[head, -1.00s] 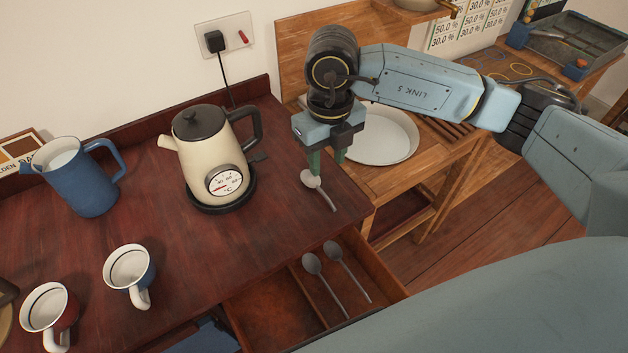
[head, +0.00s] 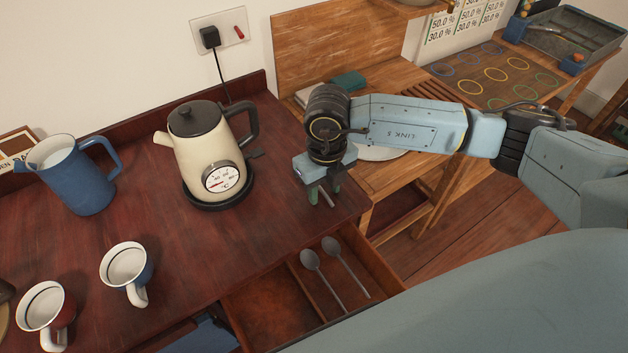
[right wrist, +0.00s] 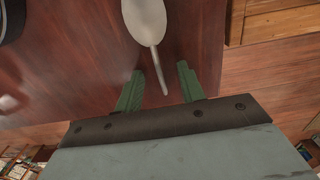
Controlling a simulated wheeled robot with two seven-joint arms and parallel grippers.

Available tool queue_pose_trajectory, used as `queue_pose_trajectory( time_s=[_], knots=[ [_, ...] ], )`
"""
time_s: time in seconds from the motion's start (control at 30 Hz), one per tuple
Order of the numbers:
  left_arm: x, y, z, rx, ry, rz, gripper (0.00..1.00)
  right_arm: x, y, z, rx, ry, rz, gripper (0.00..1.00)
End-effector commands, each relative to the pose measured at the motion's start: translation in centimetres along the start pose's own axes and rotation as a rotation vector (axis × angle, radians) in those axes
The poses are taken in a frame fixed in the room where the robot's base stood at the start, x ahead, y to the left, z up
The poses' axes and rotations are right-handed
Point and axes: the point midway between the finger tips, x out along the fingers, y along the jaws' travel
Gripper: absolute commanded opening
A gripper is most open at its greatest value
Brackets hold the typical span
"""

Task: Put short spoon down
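The short spoon lies on the dark red wooden counter (head: 130,245) near its right front edge. In the right wrist view the spoon (right wrist: 146,20) shows its grey bowl at the top, with its handle pointing down toward my fingers. My right gripper (head: 324,193) is low over the spoon, its two green fingers apart. In the right wrist view the handle's end lies in the gap between the fingertips (right wrist: 160,72), with space on both sides. In the head view the gripper hides the spoon's bowl. My left gripper is not in view.
An open drawer (head: 262,301) below the counter edge holds two longer spoons (head: 345,266). A cream kettle (head: 205,150) stands left of the gripper. A blue pitcher (head: 78,182) and two mugs (head: 128,268) are farther left. A wooden side table (head: 395,185) is on the right.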

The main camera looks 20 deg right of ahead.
Motion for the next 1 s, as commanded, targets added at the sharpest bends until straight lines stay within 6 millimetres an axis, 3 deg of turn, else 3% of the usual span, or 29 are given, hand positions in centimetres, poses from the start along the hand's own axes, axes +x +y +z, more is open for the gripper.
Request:
queue_pose_trajectory(
  time_s=[0.07, 0.3, 0.67, 1.0],
  knots=[
    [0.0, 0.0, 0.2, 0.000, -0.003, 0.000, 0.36, 0.0, 0.0, 0.0, 0.000, 0.000, 0.000, 0.33],
    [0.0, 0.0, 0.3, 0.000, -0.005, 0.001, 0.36, -0.1, 0.0, 0.0, 0.000, 0.000, 0.000, 0.01],
    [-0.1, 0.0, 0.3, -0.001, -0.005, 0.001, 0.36, -0.6, 0.0, 0.1, -0.001, -0.002, 0.000, 0.00],
    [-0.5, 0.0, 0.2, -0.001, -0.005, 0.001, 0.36, -6.8, 0.0, 0.1, -0.001, -0.005, 0.000, 0.00]
  ],
)
